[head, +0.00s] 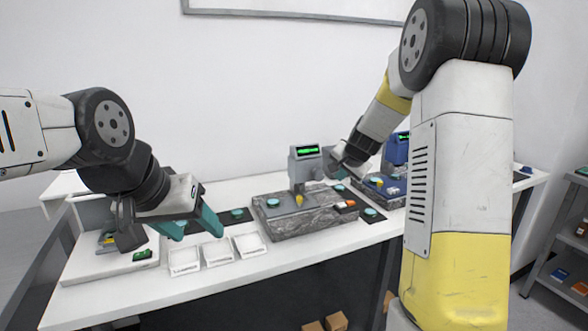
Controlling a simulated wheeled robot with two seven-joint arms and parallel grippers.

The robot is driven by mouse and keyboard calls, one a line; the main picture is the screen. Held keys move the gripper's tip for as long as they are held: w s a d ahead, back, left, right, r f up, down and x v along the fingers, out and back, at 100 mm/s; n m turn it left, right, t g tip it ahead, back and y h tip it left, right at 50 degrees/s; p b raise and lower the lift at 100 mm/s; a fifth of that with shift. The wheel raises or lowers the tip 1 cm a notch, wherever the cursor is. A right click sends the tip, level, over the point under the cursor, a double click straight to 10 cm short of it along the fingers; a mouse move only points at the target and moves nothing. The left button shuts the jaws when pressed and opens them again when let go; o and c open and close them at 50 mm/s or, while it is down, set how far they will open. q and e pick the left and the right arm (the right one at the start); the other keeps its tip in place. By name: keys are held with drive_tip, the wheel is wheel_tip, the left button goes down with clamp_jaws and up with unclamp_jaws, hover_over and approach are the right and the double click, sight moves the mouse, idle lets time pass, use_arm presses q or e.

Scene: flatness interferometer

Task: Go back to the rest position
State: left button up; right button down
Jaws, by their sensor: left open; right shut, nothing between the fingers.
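My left gripper (195,226) hangs over the left part of the white table (215,284). Its teal fingers are spread and empty, above the small white trays. My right gripper (338,172) is further back, next to the grey instrument with a green display (305,153), at its right side. Its fingers are small in view and partly hidden; it is shut and holds nothing. I cannot tell whether it touches the instrument. My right forearm covers much of the right side.
The grey instrument stands on a dark stone slab (290,222). A blue instrument (397,150) stands behind to the right. Three white trays (217,252) line the front edge. Teal discs (237,213) lie on dark mats. A shelf (548,275) stands at the far right.

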drive_tip(key=s+a+r+n+g+y, duration=0.1)
drive_tip(key=s+a+r+n, duration=0.15)
drive_tip(key=s, duration=0.65)
drive_tip(key=s+a+r+n+y, duration=0.15)
drive_tip(key=s+r, duration=0.25)
drive_tip(key=s, duration=0.5)
drive_tip(key=s+a+r+n+g, duration=0.15)
drive_tip(key=s+r, duration=0.25)
drive_tip(key=s, duration=0.5)
drive_tip(key=s+f+n+h, duration=0.1)
drive_tip(key=s+f+n, duration=0.1)
drive_tip(key=s, duration=0.9)
drive_tip(key=shift+f+n, duration=0.3)
drive_tip(key=shift+n, duration=0.45)
